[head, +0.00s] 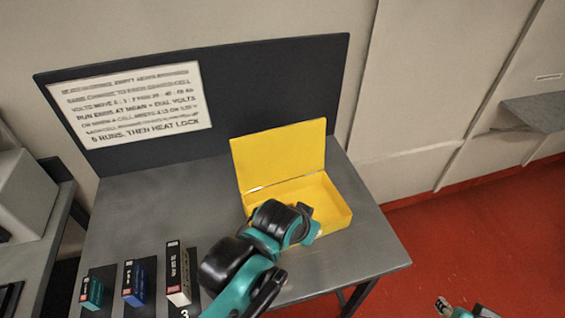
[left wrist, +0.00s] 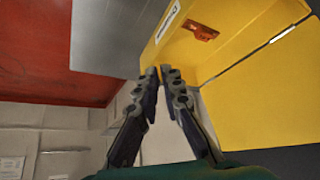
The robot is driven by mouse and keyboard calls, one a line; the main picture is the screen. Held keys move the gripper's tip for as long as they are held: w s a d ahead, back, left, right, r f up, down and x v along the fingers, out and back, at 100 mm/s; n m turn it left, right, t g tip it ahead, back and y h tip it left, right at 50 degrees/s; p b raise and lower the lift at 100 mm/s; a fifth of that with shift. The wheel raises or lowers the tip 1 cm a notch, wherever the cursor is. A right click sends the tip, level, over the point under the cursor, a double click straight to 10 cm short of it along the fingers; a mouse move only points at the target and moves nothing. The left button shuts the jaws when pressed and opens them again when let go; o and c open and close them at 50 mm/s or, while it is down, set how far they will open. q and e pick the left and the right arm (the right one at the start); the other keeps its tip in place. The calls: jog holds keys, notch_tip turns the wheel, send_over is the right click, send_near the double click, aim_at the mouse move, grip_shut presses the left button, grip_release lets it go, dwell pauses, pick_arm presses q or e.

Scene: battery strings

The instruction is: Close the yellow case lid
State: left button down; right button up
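The yellow case (head: 335,207) stands on the grey table with its lid (head: 280,155) open, raised upright at the back. In the left wrist view the lid (left wrist: 265,100) fills the right side and the case body (left wrist: 225,15) shows at the top. My left arm covers the front left of the case in the head view and hides my left gripper there. In the left wrist view my left gripper (left wrist: 159,74) has its fingertips almost together, beside the case, with nothing seen between them. My right gripper (head: 458,309) shows partly at the bottom right, away from the case; its opening is unclear.
A reddish-brown piece (left wrist: 201,31) is on the case. Small boxes (head: 178,272) stand in a row at the table's front left. A dark panel (head: 270,90) with a text sheet (head: 135,105) rises behind. The table right of the case is bare.

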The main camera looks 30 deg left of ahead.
pick_arm(q)
jog(key=w+a+r+n+g+p, duration=0.2)
jog(key=w+a+r+n+p, duration=0.1)
jog(key=w+a+r+p, duration=0.4)
jog(key=w+a+r+n+g+p, duration=0.2)
jog(key=w+a+r+p, duration=0.35)
jog(key=w+r, duration=0.35)
jog(key=w+a+n+g+p, duration=0.2)
jog(key=w+a+n+p, duration=0.15)
jog(key=a+p, duration=0.35)
jog(key=w+a+n+g+p, duration=0.15)
jog(key=w+a+p, duration=0.3)
jog(key=a, duration=0.55)
jog(key=s+d+f+p, duration=0.1)
jog(key=s+d+f, duration=0.1)
jog(key=f, duration=0.6)
jog(key=shift+s+d+f+n+p, duration=0.2)
jog(key=shift+d+f+n+p, duration=0.15)
jog(key=shift+d, duration=0.5)
jog(key=shift+t, duration=0.25)
jog(key=shift+d+r, duration=0.1)
